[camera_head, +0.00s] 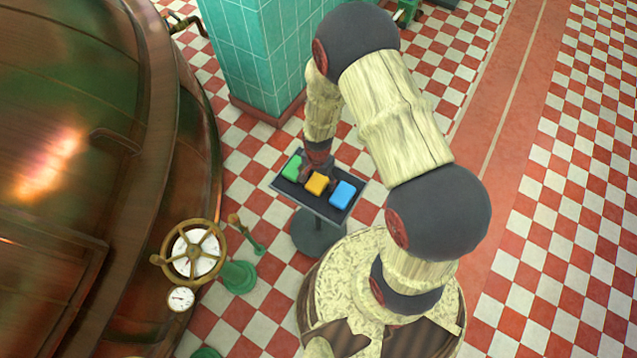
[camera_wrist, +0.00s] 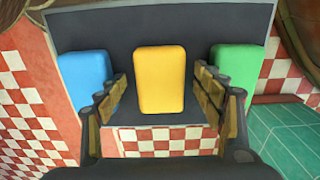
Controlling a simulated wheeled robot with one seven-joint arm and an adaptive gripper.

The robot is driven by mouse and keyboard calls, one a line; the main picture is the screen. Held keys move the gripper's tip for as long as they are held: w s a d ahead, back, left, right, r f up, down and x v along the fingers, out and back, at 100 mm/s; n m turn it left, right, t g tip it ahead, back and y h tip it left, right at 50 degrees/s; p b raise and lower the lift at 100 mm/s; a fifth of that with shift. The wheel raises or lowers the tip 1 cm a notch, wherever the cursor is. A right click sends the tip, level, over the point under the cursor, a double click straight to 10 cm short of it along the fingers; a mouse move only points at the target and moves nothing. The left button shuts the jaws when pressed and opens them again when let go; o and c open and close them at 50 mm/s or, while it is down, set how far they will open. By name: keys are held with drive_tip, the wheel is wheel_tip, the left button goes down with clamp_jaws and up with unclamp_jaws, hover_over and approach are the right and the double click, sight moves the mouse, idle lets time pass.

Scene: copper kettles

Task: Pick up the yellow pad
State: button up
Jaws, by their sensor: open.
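The yellow pad (camera_wrist: 160,80) lies on a dark tray (camera_wrist: 150,22) between a blue pad (camera_wrist: 85,80) and a green pad (camera_wrist: 234,66). In the wrist view it is centred between the fingers of my gripper (camera_wrist: 163,98), which are spread apart with nothing held. The fingers partly cover the blue and green pads. In the head view the yellow pad (camera_head: 316,183) sits mid-tray, with the green pad (camera_head: 293,169) at its left and the blue pad (camera_head: 342,194) at its right. My gripper (camera_head: 312,178) is over the tray by the yellow pad; its fingertips are hard to make out there.
The tray stands on a dark round pedestal (camera_head: 318,232). A large copper kettle (camera_head: 90,130) fills the left, with a brass handwheel (camera_head: 193,252) and gauge (camera_head: 181,298). A teal tiled pillar (camera_head: 255,55) rises behind the tray. Checkered floor at right is clear.

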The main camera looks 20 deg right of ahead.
sight(318, 181)
drive_tip(key=c, duration=0.3)
drive_tip(key=c, duration=0.8)
drive_tip(key=shift+c, duration=0.2)
drive_tip(key=shift+r+p, duration=0.4)
drive_tip(key=shift+r, duration=0.15)
wheel_tip(318, 181, up, 3)
drive_tip(key=shift+w+f+p, duration=0.1)
drive_tip(key=shift+f+p, duration=0.1)
drive_tip(key=shift+p, duration=0.5)
drive_tip(key=s+a+r+p, duration=0.4)
drive_tip(key=s+a+r, duration=0.4)
drive_tip(key=s, duration=0.3)
drive_tip(key=shift+s+r+p, duration=0.3)
drive_tip(key=shift+r, duration=0.3)
